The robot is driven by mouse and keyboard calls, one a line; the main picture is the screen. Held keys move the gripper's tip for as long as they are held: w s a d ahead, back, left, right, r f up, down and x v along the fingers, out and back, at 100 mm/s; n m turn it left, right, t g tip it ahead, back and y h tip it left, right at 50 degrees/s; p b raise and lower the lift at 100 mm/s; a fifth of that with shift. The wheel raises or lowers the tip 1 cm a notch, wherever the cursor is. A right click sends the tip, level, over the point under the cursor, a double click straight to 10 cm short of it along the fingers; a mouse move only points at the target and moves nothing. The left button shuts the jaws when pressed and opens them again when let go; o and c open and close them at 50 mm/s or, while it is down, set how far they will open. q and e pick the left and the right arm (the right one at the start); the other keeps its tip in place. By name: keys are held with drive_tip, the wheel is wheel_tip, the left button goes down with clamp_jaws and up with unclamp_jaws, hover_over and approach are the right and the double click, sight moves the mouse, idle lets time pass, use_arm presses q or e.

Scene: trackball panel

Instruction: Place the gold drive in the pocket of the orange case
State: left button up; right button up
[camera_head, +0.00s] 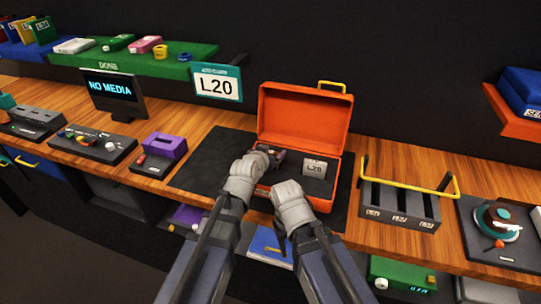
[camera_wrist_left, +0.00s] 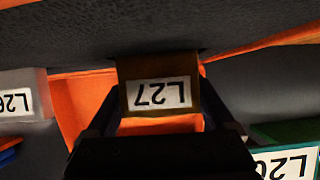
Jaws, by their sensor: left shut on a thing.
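The orange case (camera_head: 302,117) stands open on a dark mat, its lid up at the back and dark foam inside. The gold drive (camera_wrist_left: 158,62), labelled L27, shows upside down in the left wrist view, between the fingers of my left gripper (camera_wrist_left: 160,115). My left gripper (camera_head: 272,152) is shut on it over the left part of the case.
A pale grey drive (camera_head: 314,167) sits in the case's right part. An L20 sign (camera_head: 217,83) stands behind to the left. A rack with a yellow handle (camera_head: 398,205) is right of the case. A purple-topped device (camera_head: 160,155) is left of the mat.

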use_arm(q)
drive_tip(key=o, duration=1.2)
drive_tip(key=shift+f, duration=0.1)
drive_tip(key=shift+o, duration=0.2)
